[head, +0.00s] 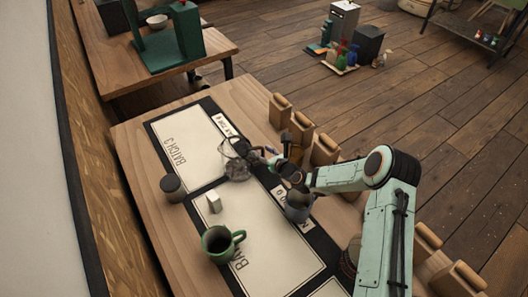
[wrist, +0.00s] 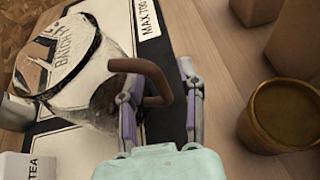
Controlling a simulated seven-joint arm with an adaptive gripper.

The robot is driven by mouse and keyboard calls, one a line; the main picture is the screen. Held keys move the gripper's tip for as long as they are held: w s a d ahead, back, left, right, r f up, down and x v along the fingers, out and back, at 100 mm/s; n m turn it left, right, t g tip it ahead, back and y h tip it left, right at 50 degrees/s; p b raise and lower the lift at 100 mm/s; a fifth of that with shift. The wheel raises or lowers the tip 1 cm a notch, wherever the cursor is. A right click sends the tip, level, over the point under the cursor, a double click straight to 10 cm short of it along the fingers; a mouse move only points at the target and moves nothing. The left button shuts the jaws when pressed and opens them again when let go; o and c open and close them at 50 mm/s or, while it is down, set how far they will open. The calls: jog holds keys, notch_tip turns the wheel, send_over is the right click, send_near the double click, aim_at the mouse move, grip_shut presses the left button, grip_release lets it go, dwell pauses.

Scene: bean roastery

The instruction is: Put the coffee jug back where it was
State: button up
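The coffee jug is clear glass with a brown handle. In the head view the jug (head: 237,168) is on or just above the labelled mat, near the line between two batch fields. In the wrist view its glass body (wrist: 85,75) fills the upper left, with mat lettering visible through it. My gripper (head: 268,157) is at the jug's right side. In the wrist view my gripper (wrist: 162,95) has its fingers apart, one on each side of the brown handle (wrist: 155,75). A gap shows between the handle and the right finger. I cannot tell whether the jug touches the mat.
A blue-grey vessel (head: 298,206) stands beneath my wrist. A green mug (head: 218,243), a small white tea box (head: 214,203) and a dark lidded jar (head: 172,187) stand on the left. The upper batch field (head: 180,140) is mostly clear.

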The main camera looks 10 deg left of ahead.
jog(key=shift+r, duration=0.2)
jog(key=s+d+r+n+g+h, duration=0.2)
jog(key=s+d+r+n, duration=0.4)
jog(key=s+n, duration=0.3)
jog(key=s+d+r+n+g+h, duration=0.3)
jog(key=s+d+r+n, duration=0.4)
jog(key=s, duration=1)
jog(key=s+d+r+n+g+h, duration=0.3)
jog(key=s+d+r+n+g, duration=0.2)
jog(key=s+n, duration=0.8)
jog(key=shift+s+d+r, duration=0.15)
jog(key=shift+d+r, duration=0.6)
